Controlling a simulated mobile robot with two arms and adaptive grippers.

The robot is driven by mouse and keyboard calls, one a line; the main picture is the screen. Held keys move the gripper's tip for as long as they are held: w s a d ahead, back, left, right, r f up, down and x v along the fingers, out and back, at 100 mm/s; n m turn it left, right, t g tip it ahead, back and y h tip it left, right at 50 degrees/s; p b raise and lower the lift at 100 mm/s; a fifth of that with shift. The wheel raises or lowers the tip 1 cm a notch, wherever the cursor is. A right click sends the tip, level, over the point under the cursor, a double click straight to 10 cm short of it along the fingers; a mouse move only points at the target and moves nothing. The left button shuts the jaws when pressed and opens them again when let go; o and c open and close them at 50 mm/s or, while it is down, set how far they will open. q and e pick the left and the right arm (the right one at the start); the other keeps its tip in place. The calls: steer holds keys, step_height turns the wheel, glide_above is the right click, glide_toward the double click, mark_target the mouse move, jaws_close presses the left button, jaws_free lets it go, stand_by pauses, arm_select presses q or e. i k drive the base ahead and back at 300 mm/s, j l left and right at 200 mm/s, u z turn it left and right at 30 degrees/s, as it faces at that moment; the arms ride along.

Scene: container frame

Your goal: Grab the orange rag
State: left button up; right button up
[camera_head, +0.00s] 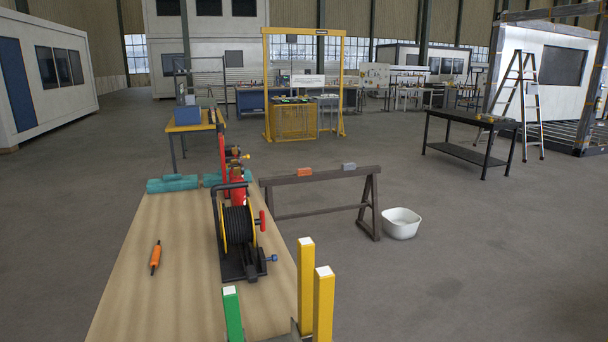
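A small orange folded-looking piece, likely the orange rag (304,172), lies on top of the dark sawhorse beam (330,174), left of its middle. A similar grey piece (348,166) lies on the same beam to its right. Both are small in the head view, so their cloth texture is hard to make out. Neither of my grippers shows in the head view.
A wooden table (150,300) in front holds a black cable reel (238,225), an orange-handled tool (155,258) and teal rolls (172,184). Yellow posts (323,303) and a green post (232,315) rise nearby. A white tub (401,223) stands beside the sawhorse.

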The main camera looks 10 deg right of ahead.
mark_target(306, 171)
steer(key=l+z, duration=0.45)
steer(key=i+l+z, duration=0.2)
steer(key=l, duration=0.35)
steer(key=i+l+z, duration=0.25)
steer(key=i+l, duration=0.15)
steer(key=l, duration=0.15)
steer(key=i+l+z, duration=0.2)
steer(key=i+l, duration=0.15)
steer(key=i+l+u, duration=0.15)
steer(key=i+u, duration=0.2)
steer(key=i, duration=0.15)
steer(key=i+l+u, duration=0.35)
steer(key=i+j+u, duration=0.3)
steer(key=i, duration=0.65)
steer(key=i+l+u, duration=0.15)
steer(key=i+u, duration=0.2)
steer(key=i, duration=0.6)
steer(key=i+l, duration=0.1)
steer(key=i, duration=0.35)
steer(key=i+l+u, duration=0.1)
steer(key=i, duration=0.35)
steer(key=i+l, duration=0.2)
steer(key=i, duration=0.2)
steer(key=i+l+u, duration=0.1)
steer(key=i, duration=0.35)
